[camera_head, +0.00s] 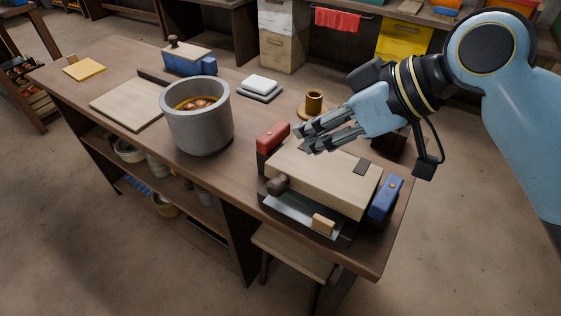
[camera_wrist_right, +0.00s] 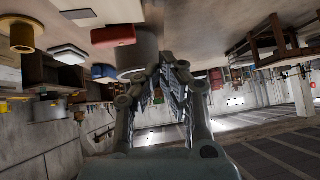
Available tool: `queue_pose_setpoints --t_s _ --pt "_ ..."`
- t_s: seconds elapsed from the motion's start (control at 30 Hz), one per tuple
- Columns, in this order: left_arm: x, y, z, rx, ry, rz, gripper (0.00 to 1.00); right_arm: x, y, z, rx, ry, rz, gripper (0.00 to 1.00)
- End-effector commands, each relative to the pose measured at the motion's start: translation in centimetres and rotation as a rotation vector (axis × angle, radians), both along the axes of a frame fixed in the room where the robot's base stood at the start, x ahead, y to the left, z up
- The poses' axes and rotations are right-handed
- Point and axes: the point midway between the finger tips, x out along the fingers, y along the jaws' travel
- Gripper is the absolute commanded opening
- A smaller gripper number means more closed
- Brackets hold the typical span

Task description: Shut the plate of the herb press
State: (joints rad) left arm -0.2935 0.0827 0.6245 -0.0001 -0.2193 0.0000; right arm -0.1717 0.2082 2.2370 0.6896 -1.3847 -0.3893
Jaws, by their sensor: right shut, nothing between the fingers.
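The herb press (camera_head: 347,236) stands at the near right end of the workbench. Its pale wooden plate (camera_head: 322,180) lies over the base, with a dark round knob (camera_head: 278,184) at its front left corner. A metal strip (camera_head: 295,211) and a small wooden block (camera_head: 323,223) show below the plate's front edge. I cannot tell if the plate sits fully down. My right gripper (camera_head: 305,138) is shut and empty, above the plate's back left edge near the red block (camera_head: 273,137). The fingers also show in the wrist view (camera_wrist_right: 172,62). My left gripper is out of view.
A blue block (camera_head: 386,200) flanks the press on the right. A grey pot (camera_head: 198,125) stands to the left. A brown cup (camera_head: 314,102) and a white-topped stack (camera_head: 261,86) are behind. A pale board (camera_head: 128,103) and blue box (camera_head: 189,62) lie farther left.

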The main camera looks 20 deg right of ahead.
Motion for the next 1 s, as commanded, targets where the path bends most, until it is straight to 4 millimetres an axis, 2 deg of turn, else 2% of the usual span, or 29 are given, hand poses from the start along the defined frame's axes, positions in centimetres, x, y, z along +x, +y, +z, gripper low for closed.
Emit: queue_pose_setpoints --t_s 0.3,0.5,0.7,1.0 --pt "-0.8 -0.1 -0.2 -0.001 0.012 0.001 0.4 3.4 3.7 -4.8 0.005 0.003 0.0 0.0" --pt "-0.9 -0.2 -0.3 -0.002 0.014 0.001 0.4 3.0 3.8 -7.7 0.0 0.003 0.0 0.0" --pt "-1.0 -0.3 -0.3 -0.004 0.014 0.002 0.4 3.0 3.9 -8.7 -0.001 0.001 0.0 0.0" --pt "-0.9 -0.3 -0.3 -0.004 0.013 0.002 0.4 3.0 3.9 -8.7 -0.002 -0.001 0.001 0.0"
